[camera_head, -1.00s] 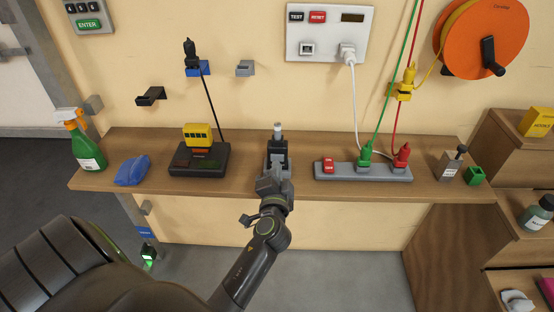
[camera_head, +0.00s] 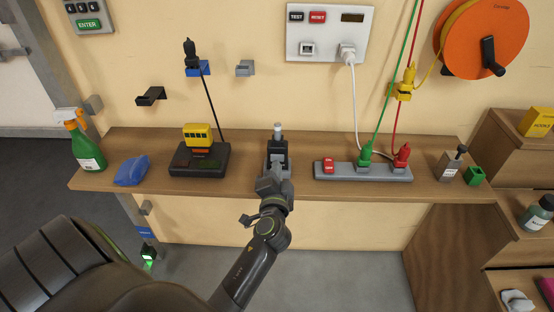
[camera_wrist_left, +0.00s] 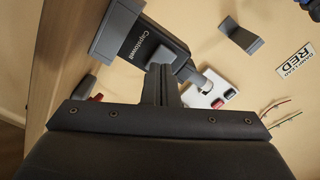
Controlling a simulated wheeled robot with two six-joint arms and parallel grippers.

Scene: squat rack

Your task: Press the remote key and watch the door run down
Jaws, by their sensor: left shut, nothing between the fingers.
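My left gripper (camera_head: 277,150) is shut and empty over the middle of the wooden shelf, pointing at the wall. Its dark fingers also show in the left wrist view (camera_wrist_left: 162,84). Whether the fingers touch the holder I cannot tell. No thing is clearly marked as a remote. A pale door-like panel (camera_head: 20,85) stands at the far left. My right gripper is not in view.
On the shelf (camera_head: 258,182) are a spray bottle (camera_head: 86,145), a blue cloth (camera_head: 131,170), a black box (camera_head: 198,162), a power strip (camera_head: 345,172) and a grey container (camera_head: 450,164). Above are a keypad (camera_head: 88,18), a socket panel (camera_head: 330,30) and an orange reel (camera_head: 470,40). Cords hang at right.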

